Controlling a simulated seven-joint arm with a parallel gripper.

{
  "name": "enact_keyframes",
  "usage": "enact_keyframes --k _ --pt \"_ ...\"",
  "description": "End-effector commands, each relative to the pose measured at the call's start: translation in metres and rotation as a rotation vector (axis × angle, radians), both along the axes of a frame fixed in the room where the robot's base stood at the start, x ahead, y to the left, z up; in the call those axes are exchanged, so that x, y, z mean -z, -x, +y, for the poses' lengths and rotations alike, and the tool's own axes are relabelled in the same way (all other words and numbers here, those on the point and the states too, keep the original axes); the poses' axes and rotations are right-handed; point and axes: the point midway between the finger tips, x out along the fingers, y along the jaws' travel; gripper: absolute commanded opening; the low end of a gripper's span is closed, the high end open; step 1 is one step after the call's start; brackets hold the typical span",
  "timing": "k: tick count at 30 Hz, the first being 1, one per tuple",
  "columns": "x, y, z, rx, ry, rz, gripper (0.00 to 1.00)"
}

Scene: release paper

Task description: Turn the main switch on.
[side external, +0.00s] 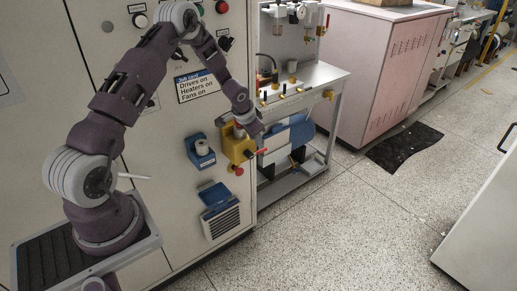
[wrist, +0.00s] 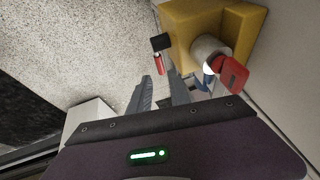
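A yellow box (side external: 234,146) with red parts is mounted low on the cabinet front, and it looks like the main switch. In the wrist view the yellow box (wrist: 180,16) carries a pale round hub (wrist: 209,47) with a red handle (wrist: 233,74). A smaller red piece (wrist: 159,64) hangs below a black block (wrist: 160,42) beside it. My gripper (side external: 253,128) is close at the upper right of the box. In the wrist view my gripper (wrist: 163,78) shows two fingers apart with nothing between them, left of the hub. The far side of the box is hidden.
A blue unit with a round knob (side external: 201,146) is left of the yellow box. Another blue unit (side external: 215,196) is below, above a vent (side external: 222,222). A job card (side external: 196,86) reads drives, heaters and fans on. A metal bench (side external: 318,78) stands close to the right.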

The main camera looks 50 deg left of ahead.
Motion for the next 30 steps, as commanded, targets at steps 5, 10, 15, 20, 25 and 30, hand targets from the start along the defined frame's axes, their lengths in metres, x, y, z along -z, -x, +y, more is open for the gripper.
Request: enact_keyframes --k 5,10,15,20,25,30 --pt "0.028 -0.008 0.005 0.002 0.005 0.001 0.23" --pt "0.057 -0.020 0.010 0.000 0.004 0.002 0.23" --pt "0.069 -0.026 0.013 0.001 0.003 0.002 0.23" --pt "0.070 -0.026 0.013 0.001 0.003 0.002 0.23" --pt "0.070 -0.026 0.013 0.001 0.003 0.002 0.02" --pt "0.069 -0.026 0.013 0.001 0.003 0.002 0.00"
